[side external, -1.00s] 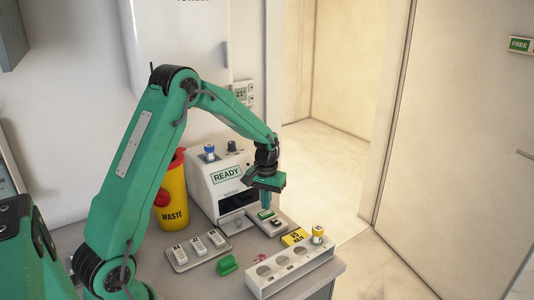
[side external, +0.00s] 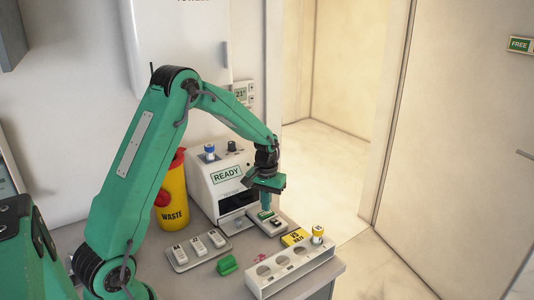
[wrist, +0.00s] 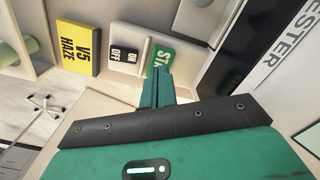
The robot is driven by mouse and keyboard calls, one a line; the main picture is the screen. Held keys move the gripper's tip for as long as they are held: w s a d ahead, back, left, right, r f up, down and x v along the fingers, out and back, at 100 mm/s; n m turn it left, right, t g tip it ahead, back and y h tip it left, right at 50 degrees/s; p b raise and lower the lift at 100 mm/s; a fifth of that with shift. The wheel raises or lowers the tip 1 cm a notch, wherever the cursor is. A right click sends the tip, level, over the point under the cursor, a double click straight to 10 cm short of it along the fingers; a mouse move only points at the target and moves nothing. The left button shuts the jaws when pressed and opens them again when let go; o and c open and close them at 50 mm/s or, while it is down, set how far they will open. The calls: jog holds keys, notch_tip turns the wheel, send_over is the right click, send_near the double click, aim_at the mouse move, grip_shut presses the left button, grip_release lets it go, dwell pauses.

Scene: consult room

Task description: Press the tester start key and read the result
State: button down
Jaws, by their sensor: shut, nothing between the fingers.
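The tester is a white box with its display (side external: 227,174) reading READY in the side external view. In front of it is a light key panel (side external: 277,229) with a green start key (side external: 264,214). In the wrist view the green key (wrist: 156,60) shows the letters ST, the rest hidden behind my fingers. My gripper (side external: 267,208) is shut and empty, pointing down over the green key. In the wrist view its fingertips (wrist: 162,70) overlap the key's edge. I cannot tell whether they touch it.
A black ON/OFF switch (wrist: 124,54) sits beside the green key. A yellow V5 HAZE box (wrist: 78,47) and a white rack (side external: 290,268) holding a yellow-banded vial (side external: 317,234) are close by. A yellow WASTE bin (side external: 174,205) stands left of the tester.

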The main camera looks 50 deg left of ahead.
aim_at(266, 214)
jog(key=shift+f, duration=0.7)
dwell(0.3)
jog(key=shift+r, duration=3.5)
jog(key=shift+d+r, duration=0.1)
jog(key=s+d+r+m+t, duration=0.3)
jog(key=s+d+r, duration=0.65)
jog(key=r, duration=0.25)
jog(key=s+d+r+m+t, duration=0.1)
jog(key=s+d, duration=0.1)
jog(key=s, duration=0.5)
jog(key=s+d+r+m+t, duration=0.1)
jog(key=s+d+m, duration=0.1)
jog(key=s, duration=0.4)
jog(key=shift+s+d+t, duration=0.3)
jog(key=shift+s+d, duration=0.05)
jog(key=shift+d, duration=0.4)
